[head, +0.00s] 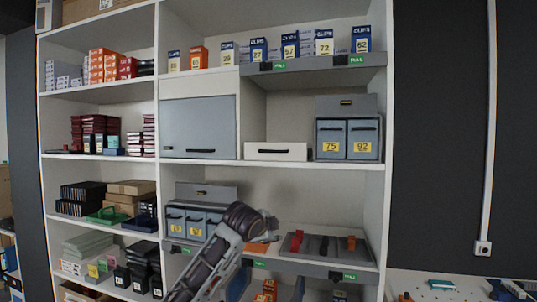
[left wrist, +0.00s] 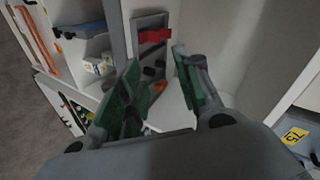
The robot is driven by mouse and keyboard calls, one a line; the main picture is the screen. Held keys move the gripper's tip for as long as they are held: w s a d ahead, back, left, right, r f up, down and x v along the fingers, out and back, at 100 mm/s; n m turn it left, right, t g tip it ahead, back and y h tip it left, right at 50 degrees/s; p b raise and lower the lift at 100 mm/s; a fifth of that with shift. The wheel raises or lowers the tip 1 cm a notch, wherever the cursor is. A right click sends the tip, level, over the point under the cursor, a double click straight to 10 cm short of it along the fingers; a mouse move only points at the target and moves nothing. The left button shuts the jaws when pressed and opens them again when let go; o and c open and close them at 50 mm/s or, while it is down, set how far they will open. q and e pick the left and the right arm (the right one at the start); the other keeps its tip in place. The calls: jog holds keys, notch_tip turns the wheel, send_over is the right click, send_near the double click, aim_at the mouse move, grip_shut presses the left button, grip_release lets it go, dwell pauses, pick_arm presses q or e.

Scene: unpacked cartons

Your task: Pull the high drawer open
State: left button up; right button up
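A grey pull-out front with green PULL labels (head: 315,66) runs along the upper right shelf, with several blue and white clip boxes on it. A similar lower grey front (head: 300,268) also has green PULL labels. A white drawer (head: 276,151) with a dark handle sits shut on the middle shelf. My left gripper (head: 268,226) is low in front of the shelving, near the lower tray, its fingers mostly hidden by its wrist. In the left wrist view the green-padded fingers (left wrist: 155,75) stand apart with nothing held between them. My right gripper is not in view.
A grey flap cabinet (head: 198,127) stands left of the white drawer, and grey bins (head: 347,139) marked 75 and 92 stand right. Lower bins (head: 194,220) are beside my left arm. A grey tray with a red item (left wrist: 154,35) lies beyond the fingers.

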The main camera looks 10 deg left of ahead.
pick_arm(q)
jog(key=w+a+r+m+t, duration=0.1)
jog(key=a+r, duration=0.1)
jog(key=r, duration=1.2)
jog(key=a+r+m+t+y, duration=0.1)
jog(key=a+r+m+t, duration=0.1)
jog(key=r, duration=1.1)
jog(key=shift+w+a+r, duration=0.35)
jog(key=shift+a, duration=0.2)
